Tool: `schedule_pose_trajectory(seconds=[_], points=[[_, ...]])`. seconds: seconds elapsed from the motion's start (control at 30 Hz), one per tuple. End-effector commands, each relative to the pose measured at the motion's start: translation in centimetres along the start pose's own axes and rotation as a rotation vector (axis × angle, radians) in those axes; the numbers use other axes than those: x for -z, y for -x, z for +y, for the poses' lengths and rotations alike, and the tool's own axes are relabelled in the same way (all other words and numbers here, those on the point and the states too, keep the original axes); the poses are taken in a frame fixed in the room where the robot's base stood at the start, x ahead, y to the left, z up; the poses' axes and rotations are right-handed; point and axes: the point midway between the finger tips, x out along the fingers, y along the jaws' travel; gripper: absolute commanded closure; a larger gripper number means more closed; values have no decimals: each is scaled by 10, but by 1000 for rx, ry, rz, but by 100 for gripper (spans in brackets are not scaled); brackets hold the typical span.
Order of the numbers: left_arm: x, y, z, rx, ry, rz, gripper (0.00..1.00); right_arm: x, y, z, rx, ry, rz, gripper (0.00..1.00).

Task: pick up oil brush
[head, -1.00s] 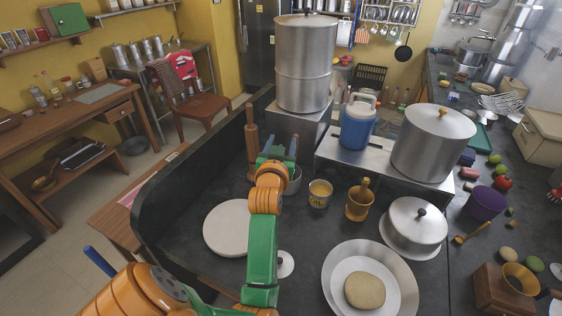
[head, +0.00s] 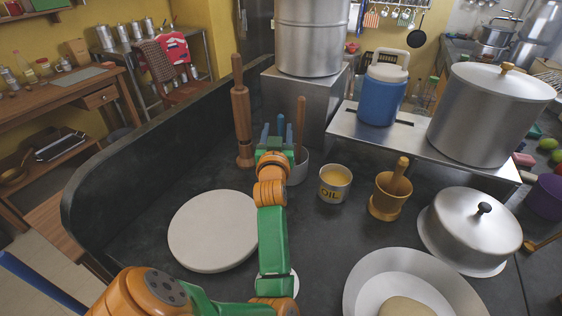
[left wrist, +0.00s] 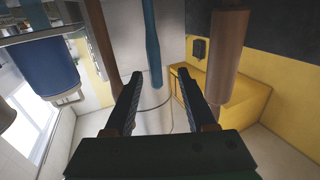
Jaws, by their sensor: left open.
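A grey cup (head: 299,168) stands on the dark counter behind my left gripper, partly hidden by it. A blue handle (head: 281,124) and a brown handle (head: 300,118) rise from it; their lower ends are hidden, so I cannot tell for sure which is the oil brush. In the left wrist view, which looks upside down, the blue handle (left wrist: 153,45) ends between the open fingers, apart from both. The brown handle (left wrist: 110,45) is left of them. My left gripper (head: 277,140), seen in the left wrist view (left wrist: 160,88), is open and empty. My right gripper is not in view.
A rolling pin (head: 241,110) stands upright left of the gripper. A round pale board (head: 213,230) lies in front. The OIL tin (head: 335,184) and a brass mortar (head: 388,195) stand to the right. A steel stand (head: 305,95) is behind, and a dark raised wall (head: 130,165) edges the left.

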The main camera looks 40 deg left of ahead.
Motion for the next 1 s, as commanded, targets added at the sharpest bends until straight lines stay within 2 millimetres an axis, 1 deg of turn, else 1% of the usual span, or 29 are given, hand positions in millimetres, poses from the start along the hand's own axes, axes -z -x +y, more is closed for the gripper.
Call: schedule_pose_trajectory(seconds=[0.03, 0.07, 0.27, 0.5, 0.57, 0.67, 0.83, 0.87, 0.9, 0.97, 1.0], points=[[-17, 0, 0, 0, 0, 0, 44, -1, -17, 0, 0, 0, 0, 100], [-19, 0, 0, 0, 0, 0, 44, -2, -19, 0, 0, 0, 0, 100], [-15, -21, 1, 0, 0, 0, 44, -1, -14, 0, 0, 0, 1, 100], [-19, -60, 6, 0, 0, 0, 44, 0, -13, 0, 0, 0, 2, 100], [-19, -67, 6, 0, -1, 0, 44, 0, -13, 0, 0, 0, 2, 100], [-19, -71, 6, 0, 0, 0, 44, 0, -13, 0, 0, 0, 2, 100], [-19, -71, 6, 0, 0, 0, 44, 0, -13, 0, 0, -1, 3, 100], [-19, -71, 6, 0, 0, 0, 52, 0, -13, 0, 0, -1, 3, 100], [-19, -71, 6, 0, 0, 0, 63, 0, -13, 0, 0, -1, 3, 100], [-19, -71, 6, 0, 0, 0, 79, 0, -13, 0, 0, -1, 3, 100], [-19, -71, 6, 0, 0, 0, 90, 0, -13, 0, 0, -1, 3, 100]])
